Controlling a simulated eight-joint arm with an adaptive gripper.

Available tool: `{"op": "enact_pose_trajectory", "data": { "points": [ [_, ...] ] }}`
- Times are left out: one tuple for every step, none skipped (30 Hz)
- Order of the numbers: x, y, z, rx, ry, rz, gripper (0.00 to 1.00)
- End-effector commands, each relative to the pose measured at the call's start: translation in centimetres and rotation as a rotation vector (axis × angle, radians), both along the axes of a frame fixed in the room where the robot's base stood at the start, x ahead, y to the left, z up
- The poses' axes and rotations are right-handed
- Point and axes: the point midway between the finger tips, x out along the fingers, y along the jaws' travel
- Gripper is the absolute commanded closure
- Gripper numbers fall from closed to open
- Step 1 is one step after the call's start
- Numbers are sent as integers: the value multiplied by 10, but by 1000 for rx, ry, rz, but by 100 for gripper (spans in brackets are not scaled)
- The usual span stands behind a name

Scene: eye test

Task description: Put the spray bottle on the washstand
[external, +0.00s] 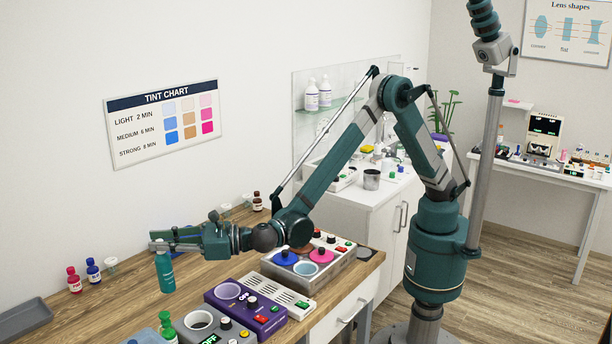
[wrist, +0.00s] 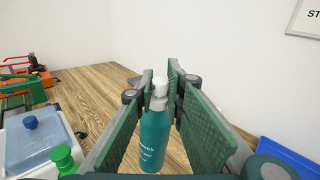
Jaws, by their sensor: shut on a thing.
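The spray bottle (external: 165,272) is teal and upright over the wooden table; its white top shows in the wrist view (wrist: 155,135). My gripper (external: 160,246) is shut on its upper part, with a green finger pad on each side of it in the wrist view (wrist: 158,92). I cannot tell whether its base touches the table. The white cabinet with a counter and a glass back panel (external: 372,230), which looks like the washstand, stands beyond the table, behind my arm. Part of its top is hidden by my arm.
On the wooden table (external: 120,310) are a purple device (external: 245,308), a tinting unit with coloured lids (external: 318,262), small bottles (external: 93,271) and a grey tray (external: 22,318). A metal cup (external: 371,180) and several small items stand on the white counter.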

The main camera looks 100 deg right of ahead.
Motion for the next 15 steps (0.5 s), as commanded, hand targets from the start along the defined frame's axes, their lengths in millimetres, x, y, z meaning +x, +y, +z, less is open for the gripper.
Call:
{"op": "enact_pose_trajectory", "data": {
  "points": [
    [0,0,-2,0,0,0,100],
    [0,0,-4,0,0,0,100],
    [0,0,-6,0,0,0,100],
    [0,0,-9,0,0,0,100],
    [0,0,-13,0,0,0,100],
    [0,0,-17,0,0,0,100],
    [0,0,-21,0,0,0,100],
    [0,0,-25,0,0,0,100],
    [0,0,-31,0,0,0,100],
    [0,0,-36,0,0,0,100],
    [0,0,-40,0,0,0,100],
    [0,0,-45,0,0,0,100],
    [0,0,-49,0,0,0,100],
    [0,0,-52,0,0,0,100],
    [0,0,-56,0,0,0,100]
  ]
}}
